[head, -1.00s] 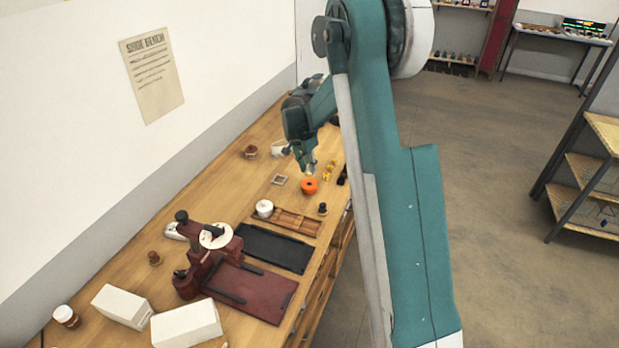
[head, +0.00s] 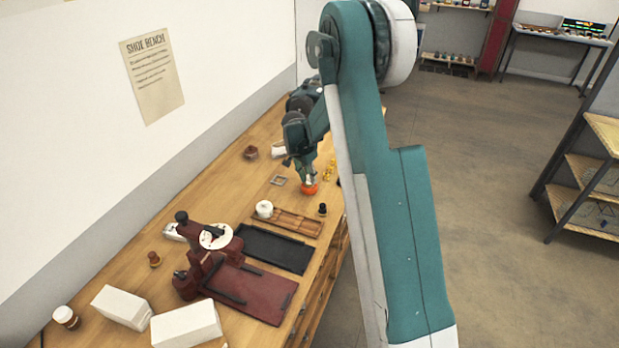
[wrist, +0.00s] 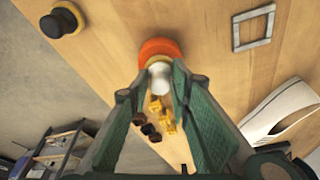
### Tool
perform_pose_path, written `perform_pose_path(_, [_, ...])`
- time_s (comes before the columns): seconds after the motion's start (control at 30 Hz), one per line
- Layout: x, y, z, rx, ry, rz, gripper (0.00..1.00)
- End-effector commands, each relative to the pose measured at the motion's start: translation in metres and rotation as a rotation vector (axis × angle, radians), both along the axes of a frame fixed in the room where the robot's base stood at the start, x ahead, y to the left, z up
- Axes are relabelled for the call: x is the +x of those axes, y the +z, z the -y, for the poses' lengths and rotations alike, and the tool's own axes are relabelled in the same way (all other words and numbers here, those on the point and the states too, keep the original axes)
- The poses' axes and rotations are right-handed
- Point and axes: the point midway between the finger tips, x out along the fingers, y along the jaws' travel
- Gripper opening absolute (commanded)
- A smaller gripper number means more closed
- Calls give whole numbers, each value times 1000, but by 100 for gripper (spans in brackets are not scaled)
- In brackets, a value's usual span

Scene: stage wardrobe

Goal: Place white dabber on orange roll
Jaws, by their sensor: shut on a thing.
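My gripper (wrist: 155,82) is shut on the white dabber (wrist: 160,74), which shows as a pale rounded piece between the fingertips in the wrist view. The orange roll (wrist: 160,48) lies flat on the bench directly beyond the dabber, which overlaps its near edge in that view. In the head view my gripper (head: 309,178) is right over the orange roll (head: 308,190) and hides its upper part. The dabber's lower end is close to the roll's top; I cannot tell whether they touch.
A black knob-like piece (wrist: 62,22) and a square metal frame (wrist: 253,28) lie on the bench near the roll. Several small gold pieces (wrist: 162,118) are behind it. A wooden tray (head: 298,224) and a white jar (head: 264,208) are nearer. Bare wood surrounds the roll.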

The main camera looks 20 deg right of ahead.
Motion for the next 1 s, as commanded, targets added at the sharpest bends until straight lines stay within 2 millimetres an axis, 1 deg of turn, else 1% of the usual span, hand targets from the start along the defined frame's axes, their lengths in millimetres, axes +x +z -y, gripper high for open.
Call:
perform_pose_path(0.27, [0,-1,0,0,0,0,13])
perform_pose_path(0.43, [0,-5,0,0,0,0,13])
perform_pose_path(0.47, [0,-4,0,0,0,0,24])
perform_pose_path(0.5, [0,-4,0,0,0,0,29])
perform_pose_path(0.57, [0,-4,0,0,0,0,36])
perform_pose_path(1.0, [0,-2,0,0,0,0,36])
